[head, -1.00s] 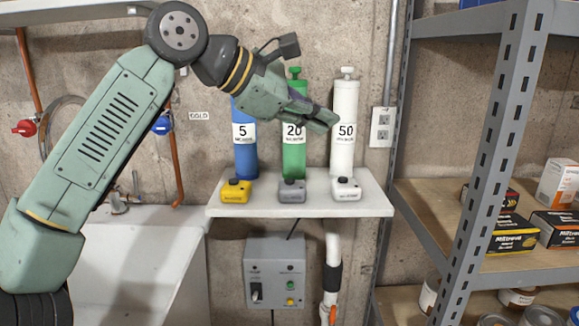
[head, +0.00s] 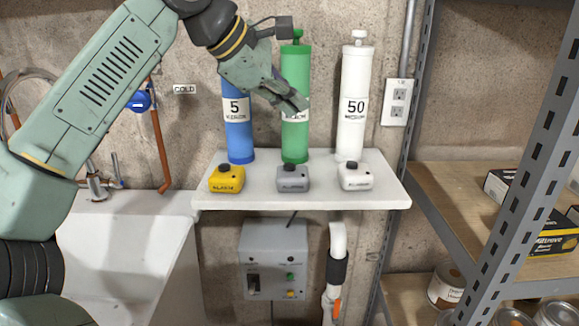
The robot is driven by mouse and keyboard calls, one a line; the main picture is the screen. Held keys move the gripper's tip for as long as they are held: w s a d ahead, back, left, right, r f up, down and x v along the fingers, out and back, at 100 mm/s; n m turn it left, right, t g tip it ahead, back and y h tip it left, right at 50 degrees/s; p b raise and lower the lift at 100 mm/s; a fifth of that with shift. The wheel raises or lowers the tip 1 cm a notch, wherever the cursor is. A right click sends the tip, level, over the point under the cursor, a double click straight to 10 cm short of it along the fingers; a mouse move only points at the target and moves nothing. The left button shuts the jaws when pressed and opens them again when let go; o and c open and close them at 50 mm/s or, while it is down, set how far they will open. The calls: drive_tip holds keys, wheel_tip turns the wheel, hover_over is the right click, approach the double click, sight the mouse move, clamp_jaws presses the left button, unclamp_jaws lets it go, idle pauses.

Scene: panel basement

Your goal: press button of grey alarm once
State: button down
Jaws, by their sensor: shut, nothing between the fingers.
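The grey alarm (head: 293,181) sits in the middle of the front row on the white shelf (head: 376,196), with a dark button (head: 292,166) on top. A yellow alarm (head: 226,182) stands to its left and a white alarm (head: 356,180) to its right, each with a dark button on top. My gripper (head: 302,104) is shut and empty. It shows above the grey alarm, in front of the green cylinder's label, and is apart from all the alarms.
Blue (head: 238,125), green (head: 295,80) and white (head: 353,120) cylinders stand behind the alarms. A grey control box (head: 273,260) hangs below the shelf. A metal rack (head: 520,170) stands at the right, a sink (head: 125,270) at the left.

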drive_tip(key=b, duration=0.6)
hover_over(291, 167)
wheel_tip(291, 167, down, 7)
drive_tip(key=shift+w+f+b, duration=0.1)
drive_tip(key=shift+f+b, duration=0.25)
drive_tip(key=shift+f, duration=0.25)
drive_tip(key=shift+f, duration=0.1)
idle(0.5)
drive_tip(key=shift+f, duration=0.3)
drive_tip(key=shift+f+b, duration=0.35)
drive_tip(key=shift+f, duration=0.1)
idle(0.6)
drive_tip(key=shift+r, duration=0.1)
drive_tip(key=shift+r+p, duration=0.8)
drive_tip(key=shift+p, duration=0.05)
